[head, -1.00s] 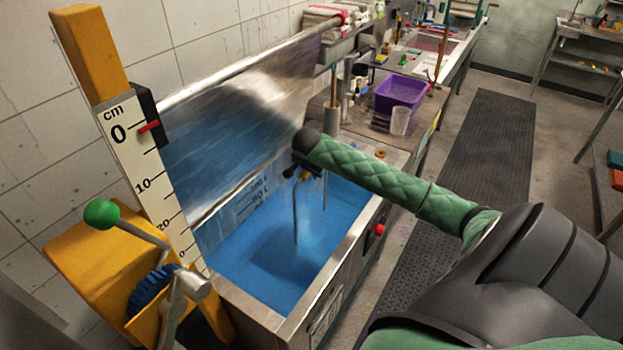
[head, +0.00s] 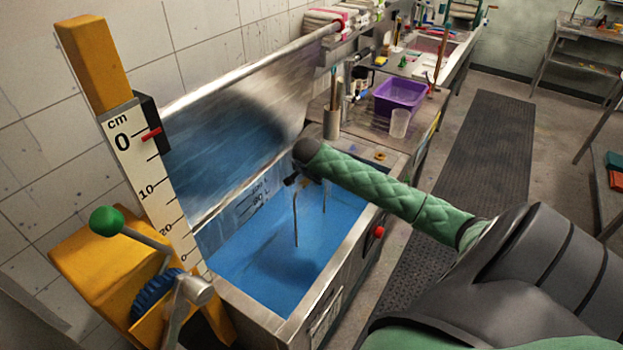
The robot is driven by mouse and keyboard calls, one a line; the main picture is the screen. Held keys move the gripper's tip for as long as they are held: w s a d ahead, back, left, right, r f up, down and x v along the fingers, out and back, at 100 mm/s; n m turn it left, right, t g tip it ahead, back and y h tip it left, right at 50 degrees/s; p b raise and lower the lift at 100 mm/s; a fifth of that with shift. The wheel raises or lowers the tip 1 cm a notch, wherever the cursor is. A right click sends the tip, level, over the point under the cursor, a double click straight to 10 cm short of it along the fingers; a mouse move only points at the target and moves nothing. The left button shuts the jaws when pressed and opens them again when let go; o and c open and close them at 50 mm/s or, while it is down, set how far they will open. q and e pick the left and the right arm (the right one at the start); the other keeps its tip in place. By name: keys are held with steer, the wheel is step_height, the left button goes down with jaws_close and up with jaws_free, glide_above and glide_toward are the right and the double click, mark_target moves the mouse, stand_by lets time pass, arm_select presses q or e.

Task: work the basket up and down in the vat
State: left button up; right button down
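The vat (head: 348,252) is a steel tank of blue liquid (head: 245,262), with litre marks on its inner wall. My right arm reaches over it from the right, and my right gripper (head: 300,181) is low over the vat, mostly hidden behind its wrist. Two thin rods (head: 296,222) run down below the gripper to the liquid; they look like the basket's handle. The basket's body is not clearly visible; a dim darker patch shows under the surface. The gripper's fingers are too hidden to show whether they are closed on the handle. My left gripper is out of view.
A yellow post with a centimetre scale (head: 150,190) and a green-knobbed crank (head: 107,221) stands at the vat's left. A raised steel lid (head: 240,125) stands behind the vat. A purple tub (head: 398,97) and a clear beaker (head: 400,123) are on the bench beyond.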

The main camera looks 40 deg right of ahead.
steer(key=shift+r, duration=1.35)
steer(key=shift+f, duration=1.25)
steer(key=shift+r, duration=1.25)
steer(key=shift+f, duration=1.05)
steer(key=shift+r, duration=5.95)
steer(key=shift+f, duration=0.15)
